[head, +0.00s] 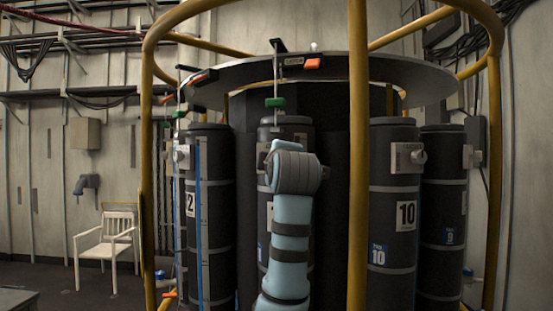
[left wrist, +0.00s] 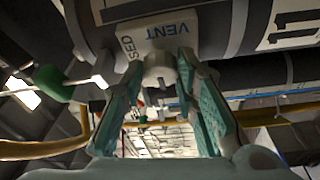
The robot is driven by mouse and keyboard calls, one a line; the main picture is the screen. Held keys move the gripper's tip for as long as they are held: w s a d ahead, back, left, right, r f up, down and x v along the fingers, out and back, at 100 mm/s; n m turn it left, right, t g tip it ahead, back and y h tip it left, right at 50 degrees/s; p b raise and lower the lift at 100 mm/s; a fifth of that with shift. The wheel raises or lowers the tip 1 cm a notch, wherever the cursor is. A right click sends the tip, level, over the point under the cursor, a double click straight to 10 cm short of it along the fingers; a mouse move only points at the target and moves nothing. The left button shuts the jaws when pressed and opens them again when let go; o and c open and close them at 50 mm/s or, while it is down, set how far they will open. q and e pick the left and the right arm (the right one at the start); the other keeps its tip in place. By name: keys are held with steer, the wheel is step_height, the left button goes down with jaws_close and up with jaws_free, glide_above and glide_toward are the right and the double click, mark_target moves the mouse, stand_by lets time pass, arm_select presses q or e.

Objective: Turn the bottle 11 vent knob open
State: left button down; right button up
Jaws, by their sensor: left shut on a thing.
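Bottle 11 (left wrist: 225,22) is a dark cylinder with a white label, part of its "11" showing in the left wrist view. In the head view my arm covers much of this middle bottle (head: 287,134). Its white plate (left wrist: 165,35) reads VENT, with part of a second word ending in "SED". The pale vent knob (left wrist: 158,68) sticks out from that plate. My left gripper (left wrist: 162,82) has its teal-padded fingers on either side of the knob and is shut on it. In the head view the fingertips are hidden behind my wrist. My right gripper is in neither view.
Bottle 10 (head: 393,252) stands to the right, with bottle 9 (head: 443,205) beyond it. Another bottle (head: 210,165) stands left. Yellow frame posts (head: 357,200) rise in front. A green handle (head: 275,102) hangs above the middle bottle. A white chair (head: 107,245) stands far left.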

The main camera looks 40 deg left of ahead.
arm_select(q)
steer(key=c, duration=1.2)
jaws_free()
steer(key=shift+c, duration=0.2)
steer(key=v, duration=1.2)
